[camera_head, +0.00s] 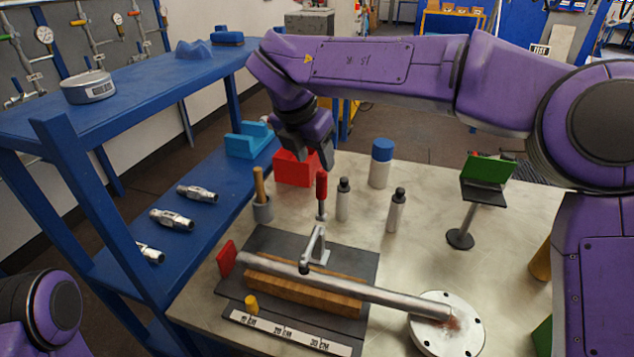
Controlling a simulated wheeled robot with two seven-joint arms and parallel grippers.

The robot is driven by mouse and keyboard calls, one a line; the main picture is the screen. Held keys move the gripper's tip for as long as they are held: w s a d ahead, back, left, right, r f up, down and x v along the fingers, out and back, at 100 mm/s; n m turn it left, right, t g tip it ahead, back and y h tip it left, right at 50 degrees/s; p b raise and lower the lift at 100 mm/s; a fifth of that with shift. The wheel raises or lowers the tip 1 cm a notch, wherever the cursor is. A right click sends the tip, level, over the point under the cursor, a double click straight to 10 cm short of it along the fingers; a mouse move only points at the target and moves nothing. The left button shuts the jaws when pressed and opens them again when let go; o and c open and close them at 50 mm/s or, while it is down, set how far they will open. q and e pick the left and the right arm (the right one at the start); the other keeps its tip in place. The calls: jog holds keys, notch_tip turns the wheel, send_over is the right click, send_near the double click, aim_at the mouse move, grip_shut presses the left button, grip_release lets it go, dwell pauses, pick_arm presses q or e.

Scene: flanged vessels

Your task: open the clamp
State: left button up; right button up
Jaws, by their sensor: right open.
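A toggle clamp (315,247) with a grey metal body stands on the dark base plate (360,262), beside the pipe. Its red handle (321,187) points upright. A metal pipe (375,291) lies across a wooden block (300,291) and ends at a round white flange (462,337) at the lower right. The clamp's arm reaches down toward the pipe; I cannot tell whether it presses on it. My right gripper (309,158) is open, pointing down, just above and behind the red handle top. Whether it touches the handle is unclear. My left gripper is out of view.
Two small bottles (396,211) and a blue-capped white cylinder (381,165) stand right of the handle. A red bin (294,169) sits behind it. A grey cup (262,207) stands left. A blue shelf (128,239) borders the table's left.

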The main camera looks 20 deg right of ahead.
aim_at(323, 184)
jog(key=p+x, duration=0.1)
jog(key=x, duration=0.9)
jog(key=shift+a+f, duration=0.1)
jog(key=shift+f, duration=0.05)
jog(key=shift+c, duration=0.3)
grip_shut()
